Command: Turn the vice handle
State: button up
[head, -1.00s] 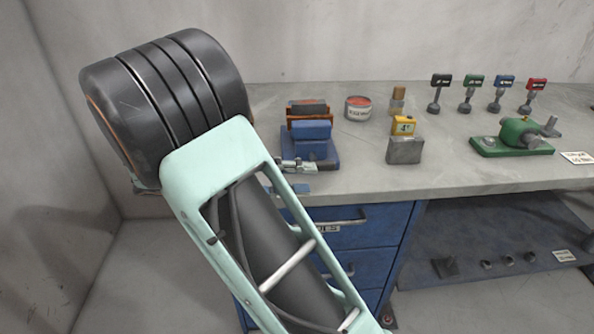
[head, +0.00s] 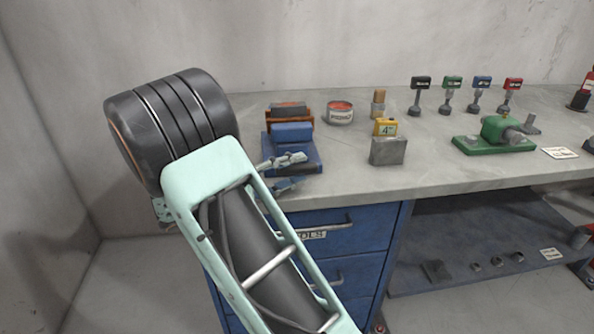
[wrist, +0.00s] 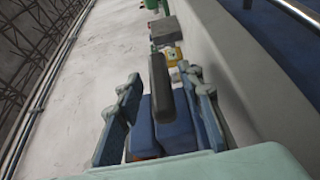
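The vice (head: 292,132) is a blue block on a blue base near the front left of the bench, with an orange, dark-topped block just behind it. My gripper (head: 284,173) is at its front edge, with two pale blue fingers apart. In the wrist view, the open fingers of my gripper (wrist: 163,110) stand either side of the blue vice body (wrist: 170,130). A dark grey bar (wrist: 160,85), which looks like the vice handle, lies between the fingers with gaps on both sides. Contact is not visible.
A grey block (head: 388,151) with a yellow tag, a red-topped tin (head: 340,113) and a green vice-like device (head: 495,137) stand to the right. Several coloured tagged posts stand at the back. Blue drawers (head: 340,235) are below the bench edge. The bench front between block and green device is clear.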

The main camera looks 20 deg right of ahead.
jog(key=shift+d, duration=0.5)
grip_shut()
